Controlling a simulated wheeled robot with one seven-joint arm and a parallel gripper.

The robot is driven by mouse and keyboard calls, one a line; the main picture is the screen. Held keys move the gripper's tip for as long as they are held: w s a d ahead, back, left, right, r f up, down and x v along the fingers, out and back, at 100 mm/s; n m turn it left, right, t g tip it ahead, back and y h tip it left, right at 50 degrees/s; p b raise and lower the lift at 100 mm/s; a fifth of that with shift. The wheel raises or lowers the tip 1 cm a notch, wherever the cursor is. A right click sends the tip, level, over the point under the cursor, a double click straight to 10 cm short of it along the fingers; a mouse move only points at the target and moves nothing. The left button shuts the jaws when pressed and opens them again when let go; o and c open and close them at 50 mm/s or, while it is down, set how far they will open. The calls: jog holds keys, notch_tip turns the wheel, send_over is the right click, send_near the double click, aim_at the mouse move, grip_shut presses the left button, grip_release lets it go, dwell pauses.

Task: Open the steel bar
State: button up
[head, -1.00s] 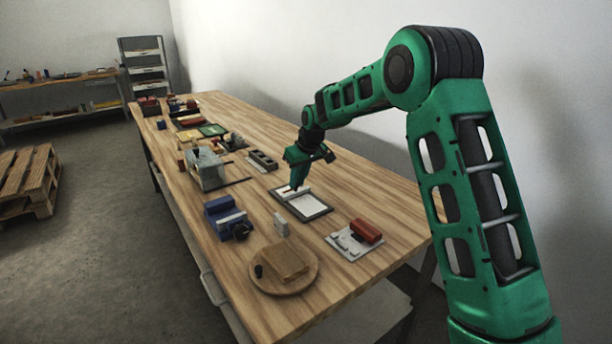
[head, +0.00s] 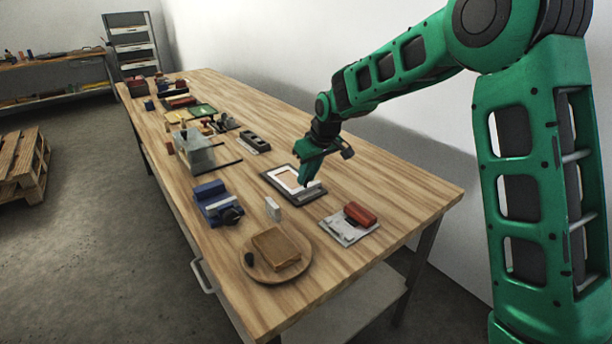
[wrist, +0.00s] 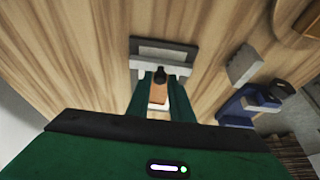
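The steel bar (head: 312,191) is a light grey strip lying across the near right part of a dark-rimmed flat frame (head: 277,186) on the bench. A pale sheet with a brownish patch shows in the frame to the left of the bar. In the wrist view, the bar (wrist: 177,70) crosses the grey frame (wrist: 160,42) and carries a small black knob (wrist: 160,74). My gripper (wrist: 160,79) has a green finger on either side of the knob, apparently closed against it. In the head view, my gripper (head: 305,184) hides part of the bar.
A grey plate with a red block (head: 359,214) lies right of the frame. A small pale upright block (head: 273,209), a blue vise (head: 215,204) and a round wooden board (head: 262,271) stand nearer. A dark bar-shaped tool (head: 254,143) lies behind.

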jog(key=shift+o, duration=1.2)
jog(key=v, duration=1)
jog(key=shift+r, duration=0.35)
jog(key=shift+s+d, duration=0.1)
